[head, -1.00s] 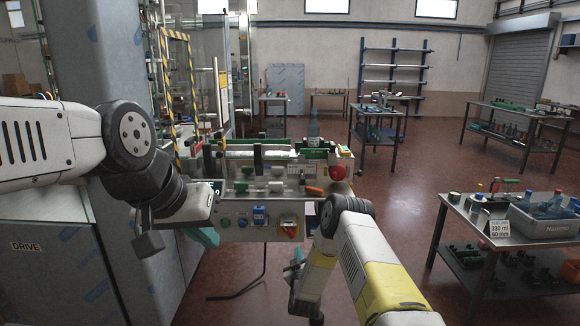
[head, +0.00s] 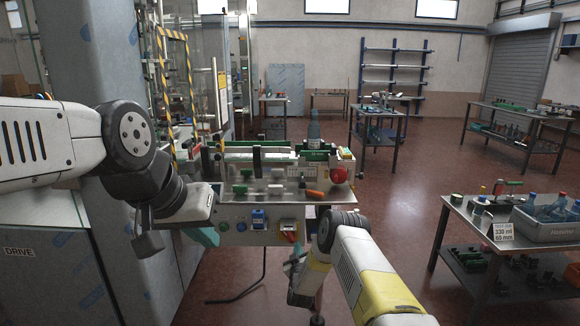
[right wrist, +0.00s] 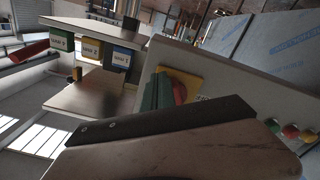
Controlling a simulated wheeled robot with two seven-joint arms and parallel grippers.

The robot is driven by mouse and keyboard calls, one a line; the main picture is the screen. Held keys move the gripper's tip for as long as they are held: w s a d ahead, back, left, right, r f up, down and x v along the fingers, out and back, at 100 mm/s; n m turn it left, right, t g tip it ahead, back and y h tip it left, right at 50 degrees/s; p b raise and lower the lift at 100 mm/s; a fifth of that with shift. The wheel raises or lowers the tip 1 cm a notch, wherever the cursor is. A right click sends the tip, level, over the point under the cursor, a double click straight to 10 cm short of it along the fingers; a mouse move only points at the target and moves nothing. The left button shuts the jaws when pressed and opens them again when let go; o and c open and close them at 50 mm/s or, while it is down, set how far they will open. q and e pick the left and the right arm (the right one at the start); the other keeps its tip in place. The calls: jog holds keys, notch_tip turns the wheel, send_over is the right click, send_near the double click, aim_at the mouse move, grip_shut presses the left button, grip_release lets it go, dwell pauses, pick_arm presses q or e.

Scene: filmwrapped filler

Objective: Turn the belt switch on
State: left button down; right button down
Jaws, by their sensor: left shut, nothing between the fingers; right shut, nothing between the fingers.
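A red switch knob on a yellow plate (head: 289,228) is on the front panel of the conveyor bench (head: 315,198). I cannot read which switch it is. In the right wrist view the yellow plate (right wrist: 208,83) and red knob (right wrist: 180,92) are close, with a green piece beside the knob. A dark bar and brown surface hide the lower part. My right gripper (head: 293,264) is shut and empty, just below the panel near the switch. My left gripper (head: 206,237) is shut and empty, left of the panel. I cannot tell whether either touches anything.
A side table (head: 478,232) with a grey crate (head: 545,228) stands at right. The floor between is clear.

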jog(key=shift+w+a+r, duration=0.1)
jog(key=shift+a+r, duration=0.25)
jog(key=shift+a, duration=0.05)
dwell(0.9)
jog(key=shift+a+f, duration=0.1)
jog(key=shift+a, duration=0.15)
jog(key=shift+a+f, duration=0.25)
jog(key=shift+a, duration=0.35)
jog(key=shift+w+d+f, duration=0.1)
jog(key=s+f, duration=0.1)
jog(key=s, duration=0.5)
jog(key=shift+s+d, duration=0.15)
jog(key=shift+d, duration=0.2)
